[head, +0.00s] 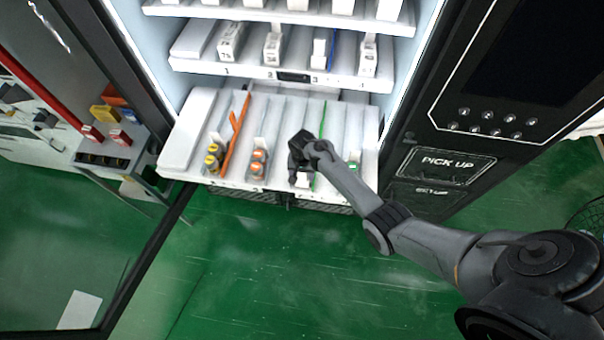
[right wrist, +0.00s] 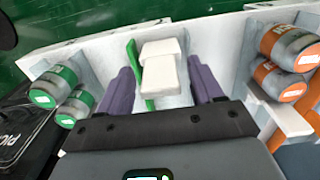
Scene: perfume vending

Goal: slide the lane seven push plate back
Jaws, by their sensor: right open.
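The pulled-out white tray (head: 178,155) of the vending machine holds several lanes. My right gripper (head: 302,167) reaches down into a lane right of the middle. In the right wrist view, its two purple fingers (right wrist: 162,88) are open, one on each side of a white push plate (right wrist: 160,75). Whether they touch it I cannot tell. A green strip (right wrist: 138,75) runs beside the plate; it also shows in the head view (head: 322,120). Lane numbers here are too small to read, so I cannot confirm this is lane seven. My left gripper is not in view.
Orange-capped bottles (head: 257,162) and yellow-capped bottles (head: 211,160) stand in lanes to the left. Green-labelled bottles (right wrist: 52,87) stand in the neighbouring lane. A stocked shelf (head: 255,72) hangs above the tray. The green floor (head: 260,270) in front is clear.

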